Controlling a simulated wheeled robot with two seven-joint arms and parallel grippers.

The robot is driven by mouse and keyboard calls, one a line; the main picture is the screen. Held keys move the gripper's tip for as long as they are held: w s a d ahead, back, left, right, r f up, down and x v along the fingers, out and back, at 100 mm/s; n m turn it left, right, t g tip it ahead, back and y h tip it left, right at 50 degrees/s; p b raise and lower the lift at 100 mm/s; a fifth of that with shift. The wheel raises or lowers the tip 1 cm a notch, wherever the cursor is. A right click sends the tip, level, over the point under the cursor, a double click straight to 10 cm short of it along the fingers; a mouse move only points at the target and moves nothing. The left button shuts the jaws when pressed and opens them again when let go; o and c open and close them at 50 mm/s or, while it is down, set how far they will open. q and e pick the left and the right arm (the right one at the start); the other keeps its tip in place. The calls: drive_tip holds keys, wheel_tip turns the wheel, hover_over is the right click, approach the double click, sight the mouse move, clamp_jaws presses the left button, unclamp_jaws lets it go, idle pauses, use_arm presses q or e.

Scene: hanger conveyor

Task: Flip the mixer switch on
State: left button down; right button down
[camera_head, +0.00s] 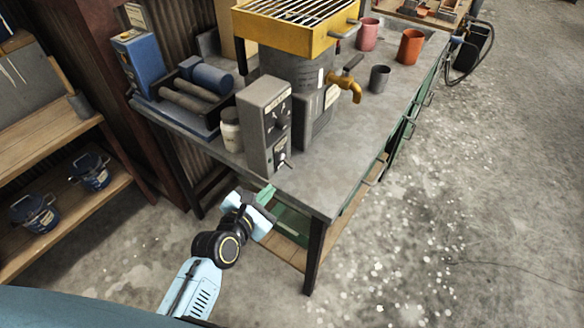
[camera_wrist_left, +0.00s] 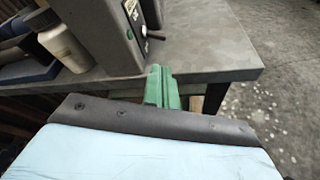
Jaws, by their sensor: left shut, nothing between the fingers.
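The grey mixer control box (camera_head: 266,125) stands upright near the front left corner of the metal table. It has dark knobs on its face and a small toggle switch (camera_head: 286,163) low down, which also shows in the left wrist view (camera_wrist_left: 153,37). I cannot tell which way the switch is set. My left gripper (camera_head: 267,192) is just below and in front of the box, near the table edge, apart from the switch. Its green fingers (camera_wrist_left: 161,86) are together and empty. My right gripper is in neither view.
The metal table (camera_head: 340,150) has a clear front right. A white jar (camera_head: 231,130) stands left of the box. Behind it are a yellow hopper (camera_head: 285,35) and brass tap (camera_head: 350,85). Cups, such as the orange one (camera_head: 410,47), stand at the far end.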

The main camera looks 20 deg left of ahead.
sight(284, 180)
use_arm(q)
drive_tip(key=b+x, duration=0.1)
drive_tip(key=x, duration=0.9)
drive_tip(key=shift+f+b, duration=0.1)
drive_tip(key=shift+b, duration=0.25)
